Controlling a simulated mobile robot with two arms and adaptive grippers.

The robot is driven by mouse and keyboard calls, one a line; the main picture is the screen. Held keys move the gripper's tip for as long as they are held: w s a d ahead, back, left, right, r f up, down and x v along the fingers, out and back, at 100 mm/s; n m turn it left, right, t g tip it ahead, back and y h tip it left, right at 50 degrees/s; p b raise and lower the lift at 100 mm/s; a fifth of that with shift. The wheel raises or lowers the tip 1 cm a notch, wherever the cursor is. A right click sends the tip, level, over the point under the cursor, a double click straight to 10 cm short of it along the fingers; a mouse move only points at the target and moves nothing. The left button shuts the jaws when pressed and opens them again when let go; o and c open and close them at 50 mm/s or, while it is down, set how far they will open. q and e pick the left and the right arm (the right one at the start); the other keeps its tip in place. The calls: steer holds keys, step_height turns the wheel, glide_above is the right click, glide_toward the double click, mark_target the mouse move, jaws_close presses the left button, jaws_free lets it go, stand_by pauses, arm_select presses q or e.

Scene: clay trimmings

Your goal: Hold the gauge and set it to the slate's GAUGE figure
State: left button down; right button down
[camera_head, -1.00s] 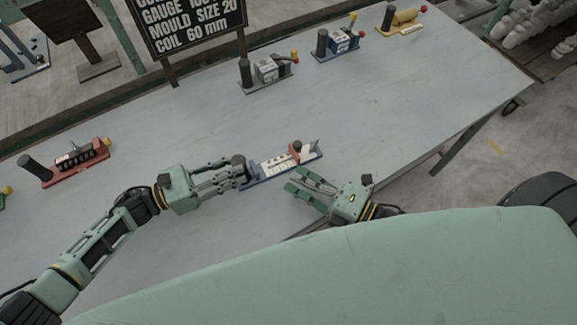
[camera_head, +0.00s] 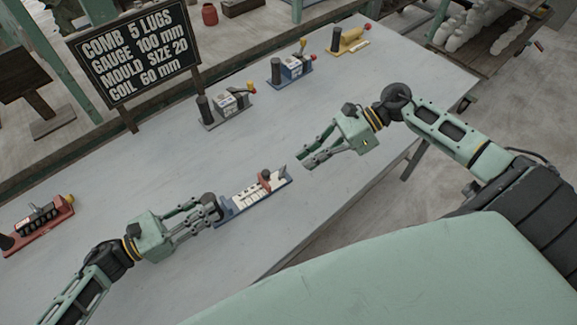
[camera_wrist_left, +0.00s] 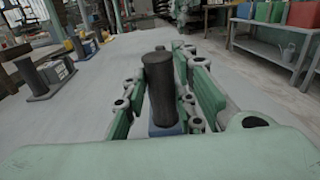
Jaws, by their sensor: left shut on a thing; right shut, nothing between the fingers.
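The scale marks are too small to read. My left gripper (camera_head: 208,211) is shut on the gauge's dark upright post, which stands between the fingers in the left wrist view (camera_wrist_left: 160,85). My right gripper (camera_head: 306,156) is shut and empty, beyond the gauge's right end and apart from it. The slate (camera_head: 133,55) reads COMB 5 LUGS, GAUGE 100 mm, MOULD SIZE 20, COIL 60 mm.
Other devices stand along the far side: a grey one (camera_head: 226,107), a blue one (camera_head: 290,70) and a yellow one (camera_head: 349,41). A red one (camera_head: 40,223) is at the left. The table (camera_head: 330,115) is clear around the gauge, with its near edge close below.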

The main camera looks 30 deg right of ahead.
mark_target(279, 177)
steer(key=w+d+r+n+h, duration=0.1)
steer(key=w+d+n+h, duration=0.15)
steer(key=d, duration=0.35)
steer(key=shift+m, duration=0.25)
steer(key=x, duration=0.6)
steer(key=s+x, duration=0.1)
steer(key=x, duration=0.3)
steer(key=shift+w+a+r, duration=0.1)
steer(key=shift+w+a, duration=0.1)
steer(key=shift+a, duration=1.55)
steer(key=shift+w, duration=0.1)
steer(key=shift+a, duration=0.65)
arm_select(q)
steer(key=shift+s, duration=0.1)
